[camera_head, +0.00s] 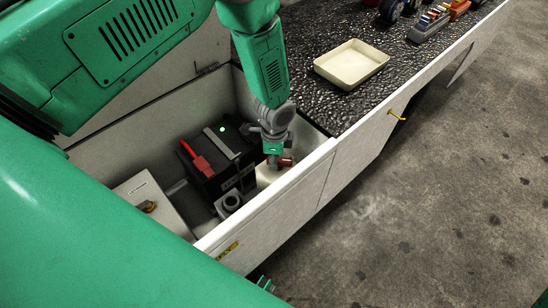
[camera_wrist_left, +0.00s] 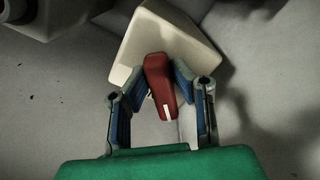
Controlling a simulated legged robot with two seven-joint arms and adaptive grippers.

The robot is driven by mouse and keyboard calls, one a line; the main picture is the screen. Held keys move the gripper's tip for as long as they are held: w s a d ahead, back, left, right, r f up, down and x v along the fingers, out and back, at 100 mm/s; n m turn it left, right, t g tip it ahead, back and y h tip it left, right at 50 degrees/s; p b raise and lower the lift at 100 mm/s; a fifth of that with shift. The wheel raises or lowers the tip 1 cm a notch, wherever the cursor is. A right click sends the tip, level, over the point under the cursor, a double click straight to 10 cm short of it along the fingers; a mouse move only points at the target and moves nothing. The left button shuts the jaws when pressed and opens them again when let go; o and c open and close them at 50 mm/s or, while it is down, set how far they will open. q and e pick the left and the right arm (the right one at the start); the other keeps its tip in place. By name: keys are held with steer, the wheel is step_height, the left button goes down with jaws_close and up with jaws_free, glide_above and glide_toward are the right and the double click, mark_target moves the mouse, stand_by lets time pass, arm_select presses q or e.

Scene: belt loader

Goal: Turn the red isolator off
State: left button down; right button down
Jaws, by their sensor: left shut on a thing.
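The red isolator handle (camera_wrist_left: 160,78) sits on a cream box-shaped body (camera_wrist_left: 181,37) in the left wrist view. It has a white mark near its lower end. My left gripper (camera_wrist_left: 158,82) has one blue-padded finger on each side of the handle and is shut on it. In the head view the left gripper (camera_head: 274,160) reaches down into the white bay, with the red handle (camera_head: 286,162) showing beside it. The gripper partly hides the isolator body there.
A black box (camera_head: 209,195) with a red clamp-like part (camera_head: 195,158) and a small green light stands left of the gripper. A white box with a knob (camera_head: 148,206) is further left. The bay's white front wall (camera_head: 270,215) is close. A cream tray (camera_head: 351,65) lies on the dark top.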

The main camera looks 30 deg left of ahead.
arm_select(q)
steer(key=n, duration=0.2)
steer(key=d+n, duration=0.1)
steer(key=n, duration=0.2)
steer(key=shift+w+r, duration=0.1)
steer(key=shift+d+r+n, duration=0.1)
steer(key=shift+n, duration=2.2)
steer(key=c, duration=1.4)
jaws_free()
step_height(320, 180, up, 12)
